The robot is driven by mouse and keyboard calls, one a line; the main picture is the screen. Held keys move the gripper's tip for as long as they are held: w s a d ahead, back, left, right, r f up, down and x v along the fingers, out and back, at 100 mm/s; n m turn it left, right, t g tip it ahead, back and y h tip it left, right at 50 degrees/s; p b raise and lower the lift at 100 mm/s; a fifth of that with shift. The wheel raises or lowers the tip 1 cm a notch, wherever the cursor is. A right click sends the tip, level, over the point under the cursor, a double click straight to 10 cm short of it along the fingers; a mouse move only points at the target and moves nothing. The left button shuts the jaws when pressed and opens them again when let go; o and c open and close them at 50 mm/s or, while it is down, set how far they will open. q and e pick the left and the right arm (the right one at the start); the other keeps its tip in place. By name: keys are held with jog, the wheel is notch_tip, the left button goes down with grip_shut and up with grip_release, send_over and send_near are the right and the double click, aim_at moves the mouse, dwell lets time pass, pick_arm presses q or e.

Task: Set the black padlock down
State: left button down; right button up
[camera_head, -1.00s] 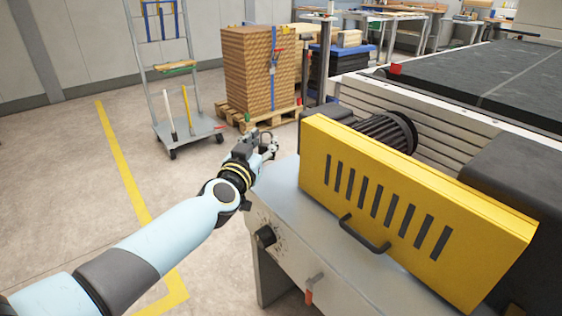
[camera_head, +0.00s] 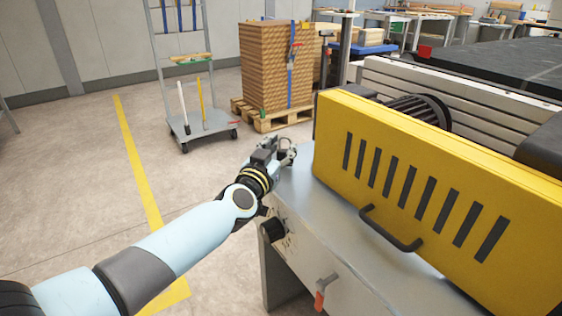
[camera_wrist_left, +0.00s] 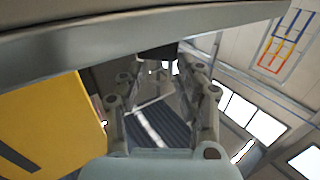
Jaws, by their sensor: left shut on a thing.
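My left gripper (camera_head: 286,148) reaches out at the far left end of the machine's grey metal top (camera_head: 305,205), beside the yellow guard. In the left wrist view, its two fingers (camera_wrist_left: 160,62) are closed in on a small dark thing (camera_wrist_left: 158,52), which appears to be the black padlock. Only part of it shows between the fingertips; its shackle cannot be made out. In the head view I cannot tell the padlock from the dark gripper. I cannot tell whether it touches the metal top. My right gripper is not in view.
The yellow slotted guard (camera_head: 440,190) with a black handle (camera_head: 390,229) stands close right of the gripper. A black knob (camera_head: 272,230) and a red-tipped lever (camera_head: 320,290) stick out of the machine's front. A trolley (camera_head: 205,128) and a loaded pallet (camera_head: 270,118) stand beyond open floor.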

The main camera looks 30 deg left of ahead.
pick_arm(q)
jog(key=shift+f, duration=0.45)
jog(key=c, duration=0.9)
grip_release()
jog(key=shift+r, duration=0.1)
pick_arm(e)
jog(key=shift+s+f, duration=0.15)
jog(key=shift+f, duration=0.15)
